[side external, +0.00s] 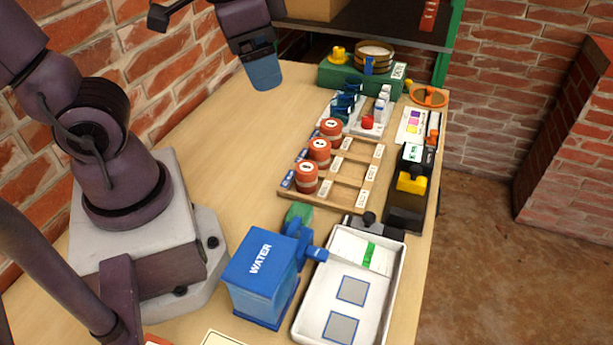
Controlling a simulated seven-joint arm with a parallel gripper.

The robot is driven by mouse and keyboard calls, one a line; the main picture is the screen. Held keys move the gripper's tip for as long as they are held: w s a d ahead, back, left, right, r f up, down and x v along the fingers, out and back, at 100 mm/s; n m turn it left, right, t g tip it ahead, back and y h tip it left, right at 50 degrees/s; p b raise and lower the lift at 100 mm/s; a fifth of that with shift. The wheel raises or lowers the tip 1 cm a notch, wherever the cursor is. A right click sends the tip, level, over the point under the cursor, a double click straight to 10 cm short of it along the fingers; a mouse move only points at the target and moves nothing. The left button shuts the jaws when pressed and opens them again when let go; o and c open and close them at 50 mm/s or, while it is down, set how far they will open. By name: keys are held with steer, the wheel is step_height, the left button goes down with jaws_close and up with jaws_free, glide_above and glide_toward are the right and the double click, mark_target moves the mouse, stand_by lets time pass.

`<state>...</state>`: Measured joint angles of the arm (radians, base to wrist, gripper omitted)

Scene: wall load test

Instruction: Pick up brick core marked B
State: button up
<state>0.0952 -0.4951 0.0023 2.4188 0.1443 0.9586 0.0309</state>
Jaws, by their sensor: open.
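Three red brick cores with white round labels stand upright in the left column of a wooden tray (328,198). They are a far core (331,129), a middle core (319,153) and a near core (306,180). The label letters are too small to read, so I cannot tell which is marked B. My gripper (265,76), with blue fingers, hangs above the table, up and left of the tray. It is open and apart from all the cores. Its far finger is mostly hidden.
A blue WATER box (261,278) and a white tray (302,327) with two grey squares stand in front. The table's left middle is clear.

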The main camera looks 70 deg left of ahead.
steer(key=w+d+f+m+g+y, duration=0.2)
steer(key=w+f+m+g+y, duration=0.35)
steer(key=f, duration=0.45)
steer(key=m+t+y, duration=0.4)
steer(key=m+y, duration=0.3)
steer(key=m, duration=0.5)
glide_toward(308, 169)
steer(key=shift+n, duration=0.25)
steer(key=x, duration=1.1)
steer(key=c, duration=1.1)
